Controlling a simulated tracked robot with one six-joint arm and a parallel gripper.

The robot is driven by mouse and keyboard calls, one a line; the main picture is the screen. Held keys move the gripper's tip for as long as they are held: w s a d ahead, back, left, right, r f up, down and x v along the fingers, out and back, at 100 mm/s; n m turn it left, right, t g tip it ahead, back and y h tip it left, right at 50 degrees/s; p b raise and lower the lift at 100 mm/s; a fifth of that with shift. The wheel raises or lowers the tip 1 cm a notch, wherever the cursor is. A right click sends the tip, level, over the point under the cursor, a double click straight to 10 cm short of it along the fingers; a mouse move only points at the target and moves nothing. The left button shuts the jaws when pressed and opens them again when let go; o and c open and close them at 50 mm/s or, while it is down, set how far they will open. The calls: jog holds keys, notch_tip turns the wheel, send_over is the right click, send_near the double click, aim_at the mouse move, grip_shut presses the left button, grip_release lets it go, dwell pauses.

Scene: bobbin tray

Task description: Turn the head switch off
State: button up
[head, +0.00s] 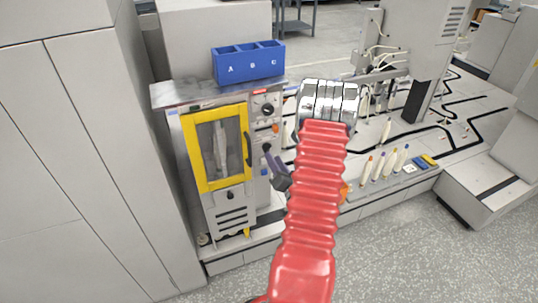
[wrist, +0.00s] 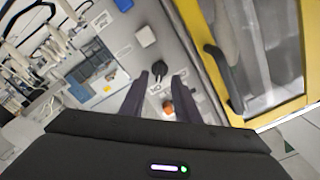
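A grey control panel (head: 265,130) stands right of the yellow-framed door. In the wrist view, a black rotary switch (wrist: 158,70) shows on it between my fingertips, with an orange button (wrist: 168,107) nearer my palm. The labels are too small to read, so I cannot tell which control is named the head switch. My gripper (head: 268,157) is at the panel's front with two dark fingers. The wrist view shows my gripper (wrist: 161,76) open, one finger on each side of the black switch. I cannot tell whether either finger touches it.
The yellow-framed door (head: 187,155) has a black handle (wrist: 222,78) close beside my fingers. A blue bin (head: 230,72) marked A, B, C sits on the cabinet top. Several bobbins (head: 379,167) stand on a tray at right. The grey floor in front is clear.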

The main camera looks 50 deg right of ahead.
aim_at(267, 148)
jog(key=x, duration=0.4)
jog(key=shift+w+d, duration=0.15)
jog(key=shift+w, duration=0.15)
jog(key=shift+c, duration=0.5)
grip_shut()
